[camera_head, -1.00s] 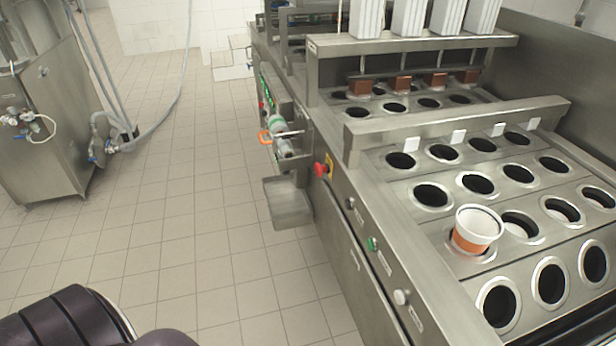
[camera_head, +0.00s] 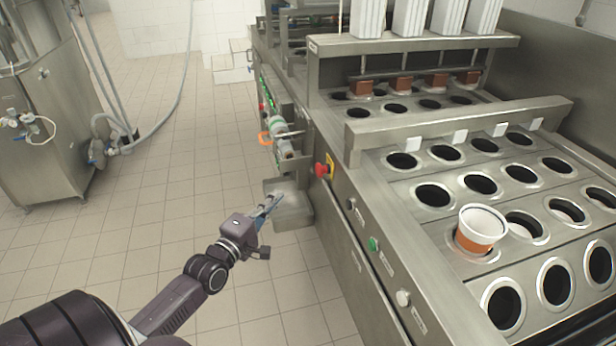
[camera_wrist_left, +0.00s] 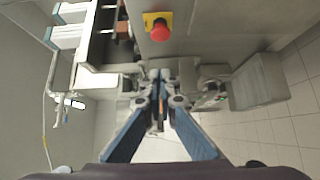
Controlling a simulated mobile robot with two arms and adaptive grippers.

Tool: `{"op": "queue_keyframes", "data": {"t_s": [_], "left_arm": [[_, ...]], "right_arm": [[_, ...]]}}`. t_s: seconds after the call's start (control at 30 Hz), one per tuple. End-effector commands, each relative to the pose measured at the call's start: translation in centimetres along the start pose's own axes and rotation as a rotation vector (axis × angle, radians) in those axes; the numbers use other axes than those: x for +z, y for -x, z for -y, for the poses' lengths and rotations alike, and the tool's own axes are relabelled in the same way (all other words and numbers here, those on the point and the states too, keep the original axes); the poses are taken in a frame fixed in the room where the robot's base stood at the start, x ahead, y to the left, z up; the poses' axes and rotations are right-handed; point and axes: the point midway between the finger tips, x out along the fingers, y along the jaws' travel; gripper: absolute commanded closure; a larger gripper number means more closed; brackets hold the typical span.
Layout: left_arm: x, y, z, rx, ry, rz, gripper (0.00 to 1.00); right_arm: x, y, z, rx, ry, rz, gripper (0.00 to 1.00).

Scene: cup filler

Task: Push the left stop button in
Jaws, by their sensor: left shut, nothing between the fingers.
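The red stop button (camera_head: 321,170) sits on a yellow plate on the side panel of the cup filler, near the middle of the head view. In the left wrist view the red stop button (camera_wrist_left: 160,30) shows near the top, above the fingertips. My left gripper (camera_head: 274,200) is shut and empty. It is in front of the machine's side, left of and lower than the button in the head view, and apart from it. In the left wrist view the blue fingers of the gripper (camera_wrist_left: 160,80) come together below the button. My right gripper is not in view.
Below the button on the panel are a black knob (camera_head: 351,203), a green button (camera_head: 374,244) and a white button (camera_head: 403,298). A metal tray (camera_head: 300,212) juts out behind my gripper. One orange-and-white cup (camera_head: 480,232) stands in a hole.

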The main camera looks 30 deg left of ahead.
Motion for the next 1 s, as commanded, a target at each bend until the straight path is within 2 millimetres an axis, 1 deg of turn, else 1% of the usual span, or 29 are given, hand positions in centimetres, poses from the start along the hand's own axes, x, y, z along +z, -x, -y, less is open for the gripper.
{"op": "queue_keyframes", "data": {"t_s": [0.17,0.27,0.8,0.9,1.0], "left_arm": [[0.0,-0.5,0.1,-0.001,-0.001,-0.001,1.00],[0.0,-1.4,0.0,0.001,-0.001,0.000,1.00],[-0.1,-10.4,0.0,0.000,-0.004,-0.001,1.00],[1.5,-11.5,-0.1,-0.001,0.001,0.000,1.00],[2.2,-12.2,0.0,-0.001,-0.001,-0.001,1.00]], "right_arm": [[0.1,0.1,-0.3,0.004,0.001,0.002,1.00],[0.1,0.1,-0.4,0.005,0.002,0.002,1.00],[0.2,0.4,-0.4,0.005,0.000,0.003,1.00],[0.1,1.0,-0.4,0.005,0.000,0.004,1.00],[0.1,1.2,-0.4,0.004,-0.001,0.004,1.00]]}}
